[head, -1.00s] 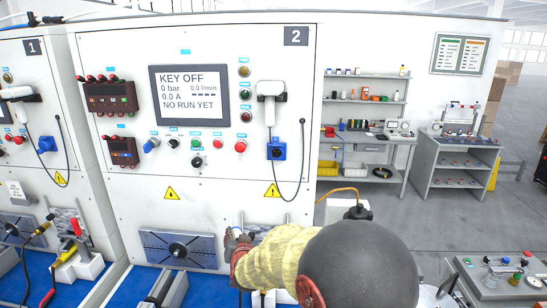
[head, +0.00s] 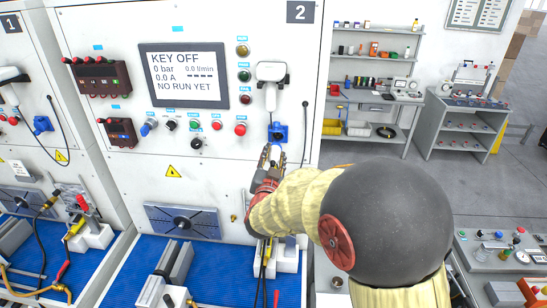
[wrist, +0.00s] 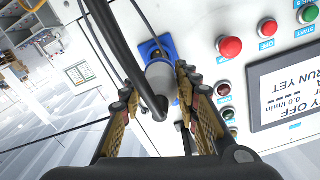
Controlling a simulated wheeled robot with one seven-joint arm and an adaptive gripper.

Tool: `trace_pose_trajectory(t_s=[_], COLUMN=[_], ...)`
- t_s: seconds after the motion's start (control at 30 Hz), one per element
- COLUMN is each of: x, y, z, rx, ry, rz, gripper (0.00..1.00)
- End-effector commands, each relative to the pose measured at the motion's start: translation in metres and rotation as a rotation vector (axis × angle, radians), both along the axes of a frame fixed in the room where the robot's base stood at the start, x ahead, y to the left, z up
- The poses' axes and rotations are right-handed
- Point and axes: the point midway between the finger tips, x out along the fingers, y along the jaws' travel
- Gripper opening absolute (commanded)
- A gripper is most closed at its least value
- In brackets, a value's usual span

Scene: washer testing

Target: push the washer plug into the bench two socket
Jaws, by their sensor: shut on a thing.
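The washer plug (wrist: 160,80) is a grey cylinder with a black cable end, and it sits between the fingers of my gripper (wrist: 155,84) in the wrist view. My gripper (head: 271,154) is shut on it. The blue bench two socket (head: 278,132) is on the white panel below a white handset, just above my fingertips in the head view. In the wrist view the plug's far end overlaps the blue socket (wrist: 151,48). The plug hides the socket's face, so I cannot tell whether its pins are inside. In the head view my fingers hide the plug.
The screen (head: 183,75) reads KEY OFF, with buttons beside and below it. The white handset (head: 271,85) hangs above the socket, and a thin black cord (head: 305,125) hangs to its right. A blue work surface (head: 215,262) with fixtures lies below.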

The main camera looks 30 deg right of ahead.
Motion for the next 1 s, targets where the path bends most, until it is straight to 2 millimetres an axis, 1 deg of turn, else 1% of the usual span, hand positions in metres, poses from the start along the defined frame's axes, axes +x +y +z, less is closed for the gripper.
trace_pose_trajectory(t_s=[0.2, 0.43, 0.63, 1.0], x=[0.017, 0.029, 0.034, 0.034], y=[-0.012, -0.02, -0.023, -0.023], z=[0.001, 0.001, 0.001, 0.001], rx=[0.001, 0.001, 0.0, 0.001], ry=[-0.001, -0.001, 0.0, -0.001], rz=[0.0, 0.0, 0.001, 0.001], gripper=[0.07, 0.07, 0.07, 0.07])
